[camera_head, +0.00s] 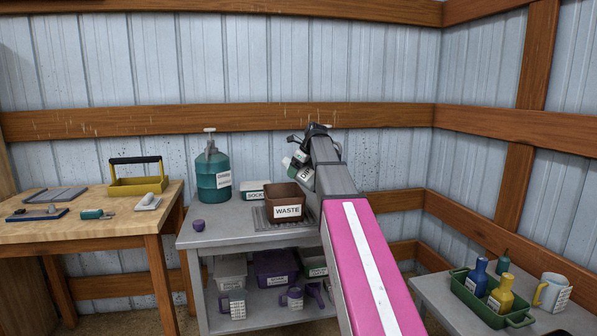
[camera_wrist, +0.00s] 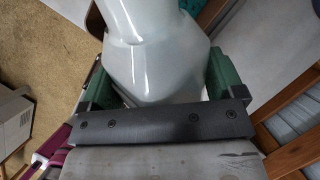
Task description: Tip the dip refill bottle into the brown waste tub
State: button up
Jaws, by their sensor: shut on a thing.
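The dip refill bottle (camera_head: 305,175) is pale with a label and is held tilted, its neck end toward the left, above the right side of the brown waste tub (camera_head: 287,198). The tub stands upright on a grey drain grate, its "WASTE" label facing me; I cannot see what is inside. My gripper (camera_head: 301,158) is shut on the bottle. In the wrist view the bottle's smooth grey-white body (camera_wrist: 158,60) sits between the green finger pads of my gripper (camera_wrist: 160,78). I cannot tell whether anything flows from the mouth.
A wooden workbench (camera_head: 130,222) stands left; a green bottle caddy (camera_head: 490,300) sits right.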

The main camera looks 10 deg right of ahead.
jog(key=shift+d+f+g+h, duration=0.1)
jog(key=shift+f+g+h, duration=0.2)
jog(key=shift+h, duration=0.1)
jog(key=shift+f+g+h, duration=0.35)
jog(key=shift+g+h, duration=0.05)
jog(key=shift+g, duration=0.1)
dwell(0.4)
jog(key=shift+f+g+h, duration=0.3)
jog(key=shift+f+h, duration=0.1)
jog(key=shift+f, duration=0.1)
jog(key=shift+f+g+h, duration=0.3)
jog(key=shift+g+h, duration=0.1)
